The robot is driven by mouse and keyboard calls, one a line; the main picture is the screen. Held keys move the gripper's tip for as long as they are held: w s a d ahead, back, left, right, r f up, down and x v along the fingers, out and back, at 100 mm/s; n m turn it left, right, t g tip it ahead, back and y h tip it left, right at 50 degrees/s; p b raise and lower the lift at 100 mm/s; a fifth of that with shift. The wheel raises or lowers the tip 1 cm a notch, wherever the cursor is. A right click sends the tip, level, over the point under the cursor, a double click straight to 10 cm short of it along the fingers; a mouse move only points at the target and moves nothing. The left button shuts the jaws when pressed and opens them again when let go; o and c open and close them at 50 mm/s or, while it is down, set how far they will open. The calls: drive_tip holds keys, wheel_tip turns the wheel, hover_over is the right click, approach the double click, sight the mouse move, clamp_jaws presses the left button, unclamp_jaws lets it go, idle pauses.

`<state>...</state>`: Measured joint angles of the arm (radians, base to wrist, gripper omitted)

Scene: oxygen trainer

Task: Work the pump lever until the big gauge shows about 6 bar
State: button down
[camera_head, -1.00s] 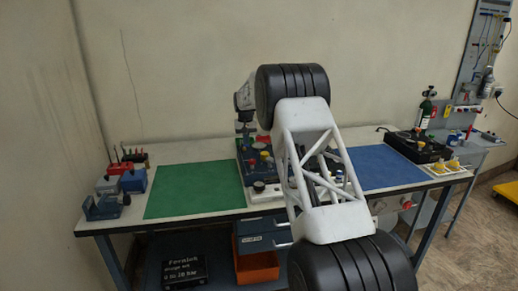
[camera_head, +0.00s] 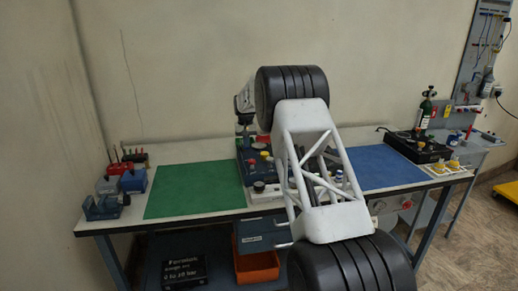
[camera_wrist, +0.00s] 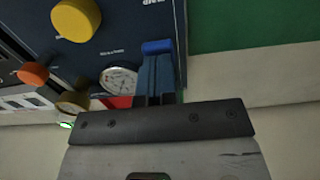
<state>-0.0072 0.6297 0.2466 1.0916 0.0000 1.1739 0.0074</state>
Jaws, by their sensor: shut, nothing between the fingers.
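The blue trainer panel (camera_wrist: 120,30) fills the upper left of the wrist view; part of it shows behind my arm in the head view (camera_head: 243,170). A round white-faced gauge (camera_wrist: 118,80) sits on it, its reading too small to make out. A yellow knob (camera_wrist: 76,19) and an orange knob (camera_wrist: 33,74) stand left of the gauge. My gripper (camera_wrist: 157,48) is shut and empty, its blue-tipped fingers just right of the gauge; it also shows over the panel's back left in the head view (camera_head: 243,130). I cannot make out the pump lever; my arm hides much of the panel.
A green mat (camera_head: 195,190) lies left of the panel and a blue mat (camera_head: 385,168) right, both clear. A blue vise (camera_head: 104,206) and small blocks stand at the left end.

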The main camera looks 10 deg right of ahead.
drive_tip(key=shift+f, duration=1.3)
drive_tip(key=shift+r, duration=1.95)
drive_tip(key=shift+f, duration=0.15)
